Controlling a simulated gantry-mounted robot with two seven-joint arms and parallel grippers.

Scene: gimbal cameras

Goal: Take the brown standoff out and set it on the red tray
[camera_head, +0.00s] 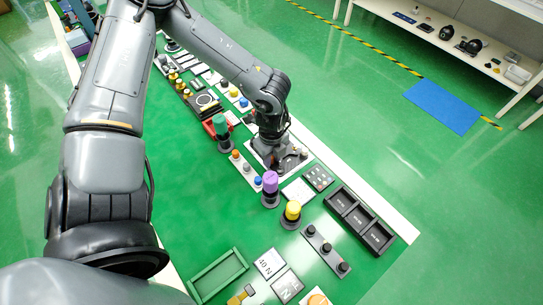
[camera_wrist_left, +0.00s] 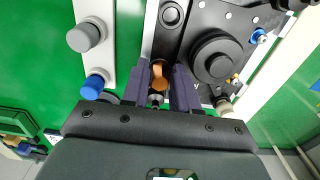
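My left gripper (camera_wrist_left: 160,88) points down over a white-edged panel with black parts. In the left wrist view, the brown standoff (camera_wrist_left: 158,73) is an orange-brown piece between its two dark fingers. I cannot tell whether the fingers touch it. In the head view, the gripper (camera_head: 271,160) is at the panel, and the wrist hides the standoff. A red tray-like piece (camera_head: 208,129) lies left of the gripper, partly hidden by a green-topped knob. My right gripper is not in view.
The green-topped knob (camera_head: 220,126), a purple knob (camera_head: 270,182) and a yellow knob (camera_head: 292,211) stand upright near the gripper. A green tray (camera_head: 192,288) and a black three-part bin (camera_head: 360,219) lie in front. Bare green tabletop is at the left.

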